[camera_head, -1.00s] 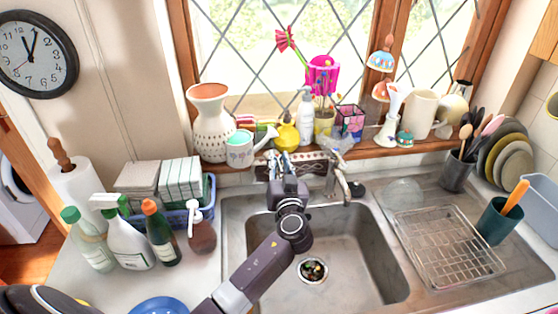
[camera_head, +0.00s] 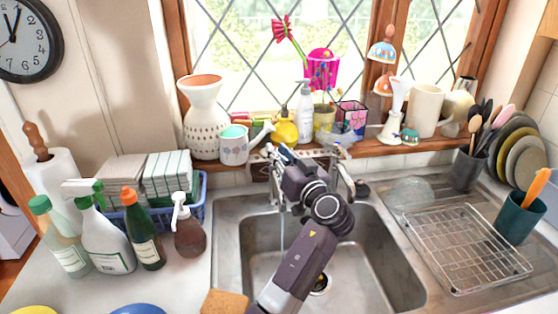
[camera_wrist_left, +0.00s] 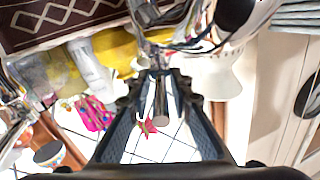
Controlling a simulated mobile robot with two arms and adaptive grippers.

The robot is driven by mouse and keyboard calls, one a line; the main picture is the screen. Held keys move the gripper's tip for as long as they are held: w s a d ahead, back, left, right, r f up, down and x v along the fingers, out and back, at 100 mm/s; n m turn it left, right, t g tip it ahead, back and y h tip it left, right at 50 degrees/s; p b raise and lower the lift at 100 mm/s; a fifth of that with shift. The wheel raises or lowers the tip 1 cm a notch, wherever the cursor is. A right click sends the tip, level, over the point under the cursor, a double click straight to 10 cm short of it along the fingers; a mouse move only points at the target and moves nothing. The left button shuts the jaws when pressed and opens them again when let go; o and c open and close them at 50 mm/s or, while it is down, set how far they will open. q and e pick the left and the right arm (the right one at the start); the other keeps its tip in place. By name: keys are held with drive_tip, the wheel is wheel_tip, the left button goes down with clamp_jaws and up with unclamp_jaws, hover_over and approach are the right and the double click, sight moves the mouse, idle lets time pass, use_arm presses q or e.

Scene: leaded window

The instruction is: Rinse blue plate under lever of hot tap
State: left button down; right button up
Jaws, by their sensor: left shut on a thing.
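The blue plate (camera_head: 138,309) lies on the counter at the bottom edge of the head view, mostly cut off. My left gripper (camera_head: 281,156) is at the tap behind the sink (camera_head: 385,262), its arm crossing over the basin. In the left wrist view its two dark fingers (camera_wrist_left: 160,88) are shut on a short metal lever (camera_wrist_left: 161,108). The gripper hides most of the tap in the head view. A thin stream of water (camera_head: 282,232) falls into the left part of the basin. My right gripper is not in view.
A sponge (camera_head: 226,301) and the edge of a yellow plate (camera_head: 35,310) are at the front. Several bottles (camera_head: 108,240) stand left of the sink. A wire rack (camera_head: 462,250) sits on the right drainboard. Vases and pots line the sill behind the tap.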

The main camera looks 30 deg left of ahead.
use_arm(q)
drive_tip(key=c, duration=2)
unclamp_jaws()
drive_tip(key=shift+a, duration=0.1)
drive_tip(key=shift+r, duration=0.15)
wheel_tip(320, 180, up, 10)
drive_tip(key=shift+f, duration=0.1)
